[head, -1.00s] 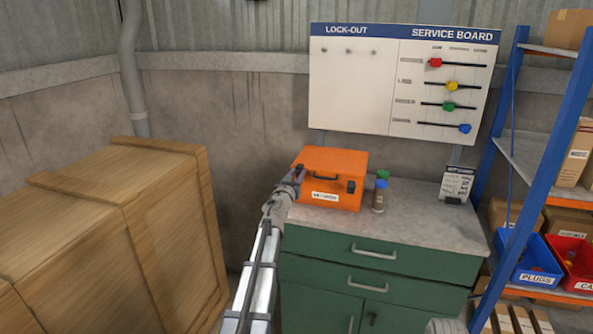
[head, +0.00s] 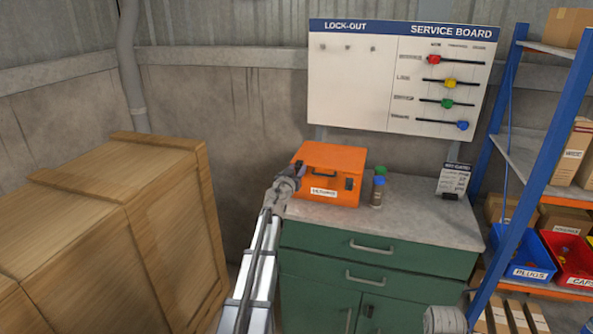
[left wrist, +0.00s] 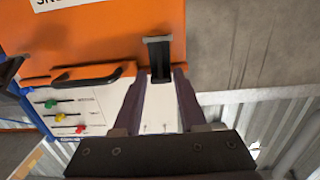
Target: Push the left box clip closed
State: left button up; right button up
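An orange box (head: 331,177) stands with its lid down on the cabinet top. A black handle and a dark right clip (head: 348,183) show on its front. My left gripper (head: 297,170) is at the box's front left edge and covers the left clip in the head view. In the left wrist view the picture is turned over, and the dark left clip (left wrist: 159,60) stands in line with the gap between my fingertips (left wrist: 158,80). The fingers are apart with nothing held. Whether they touch the clip I cannot tell.
A green cabinet (head: 375,255) carries the box, small bottles (head: 378,191) close to its right, and a small card stand (head: 454,180). A wooden crate (head: 170,205) is at left. A blue-posted shelf (head: 508,170) stands at right. The cabinet's middle top is clear.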

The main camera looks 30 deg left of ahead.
pick_arm(q)
jog(key=shift+o, duration=1.4)
jog(key=v, duration=0.7)
jog(key=shift+s, duration=0.4)
jog(key=shift+d, duration=0.1)
